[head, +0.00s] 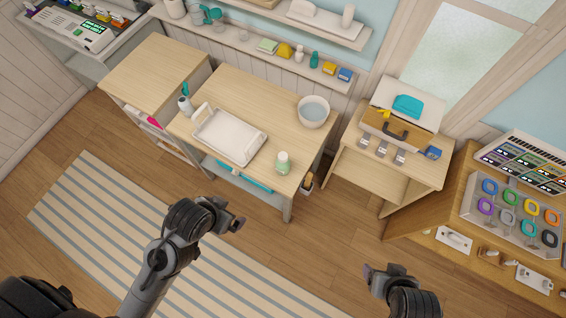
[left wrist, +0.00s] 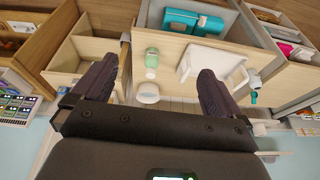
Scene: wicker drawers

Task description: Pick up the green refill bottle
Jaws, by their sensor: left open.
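The green refill bottle (head: 283,163), pale green with a whitish top, stands on the right front part of the middle wooden table (head: 240,90). In the left wrist view the green bottle (left wrist: 152,58) shows between my finger pads, some way beyond them. My left gripper (head: 235,215) is open and empty, in front of the table and to the lower left of the bottle; its spread fingers frame the left wrist view (left wrist: 155,85). My right gripper (head: 386,270) is at the lower right, far from the bottle; its jaw gap is unclear.
A white tray (head: 262,143) lies left of the bottle, and a pale bowl (head: 313,110) stands behind it. A white spray bottle (head: 186,105) is at the table's left edge. A wooden side table (head: 415,175) stands to the right. The floor between my arms is clear.

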